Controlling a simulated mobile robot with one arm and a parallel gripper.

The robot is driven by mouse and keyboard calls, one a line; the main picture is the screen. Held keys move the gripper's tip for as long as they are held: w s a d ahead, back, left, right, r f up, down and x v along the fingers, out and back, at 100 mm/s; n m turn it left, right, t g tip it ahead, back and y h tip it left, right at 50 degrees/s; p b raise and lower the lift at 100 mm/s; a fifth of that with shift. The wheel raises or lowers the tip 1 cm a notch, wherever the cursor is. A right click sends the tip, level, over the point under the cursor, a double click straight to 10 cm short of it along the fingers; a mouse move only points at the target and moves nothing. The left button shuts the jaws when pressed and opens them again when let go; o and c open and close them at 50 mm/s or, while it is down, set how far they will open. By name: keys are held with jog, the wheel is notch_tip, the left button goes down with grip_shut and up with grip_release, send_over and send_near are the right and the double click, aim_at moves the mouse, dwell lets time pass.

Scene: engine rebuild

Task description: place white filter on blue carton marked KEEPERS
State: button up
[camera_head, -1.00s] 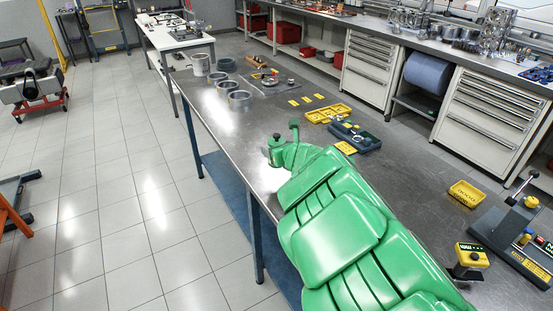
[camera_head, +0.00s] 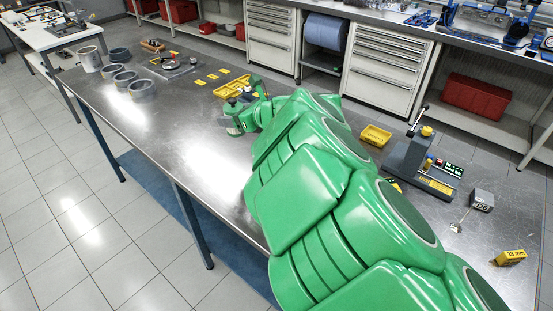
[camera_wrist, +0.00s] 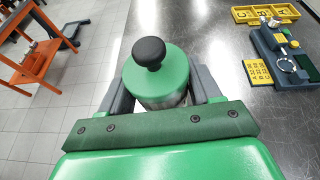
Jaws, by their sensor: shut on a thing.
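My gripper (camera_wrist: 160,88) is shut on a cylinder (camera_wrist: 169,72) with a green top, a black ball knob and a silvery body; it sits between the dark grey fingers. In the head view this green-topped cylinder (camera_head: 234,118) shows small at the end of my arm, over the long steel table. What lies under it is hidden. I make out no white filter for certain and no blue carton marked KEEPERS in these frames. A whitish cylinder (camera_head: 90,59) stands at the table's far left end; I cannot tell what it is.
In the wrist view an orange stand (camera_wrist: 40,62) is on the floor.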

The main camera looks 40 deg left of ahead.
jog(key=w+d+r+g, duration=0.15)
jog(key=w+d, duration=0.25)
jog(key=d, duration=0.8)
jog(key=shift+n, duration=0.4)
jog(key=shift+s+d+f, duration=0.1)
jog(key=shift+s+f, duration=0.05)
jog(key=shift+f, duration=3.6)
jog(key=shift+f, duration=0.15)
jog(key=o, duration=1.2)
jog(key=shift+c, duration=0.2)
jog(key=shift+r, duration=0.2)
jog(key=v, duration=1.2)
jog(key=shift+s+r, duration=0.1)
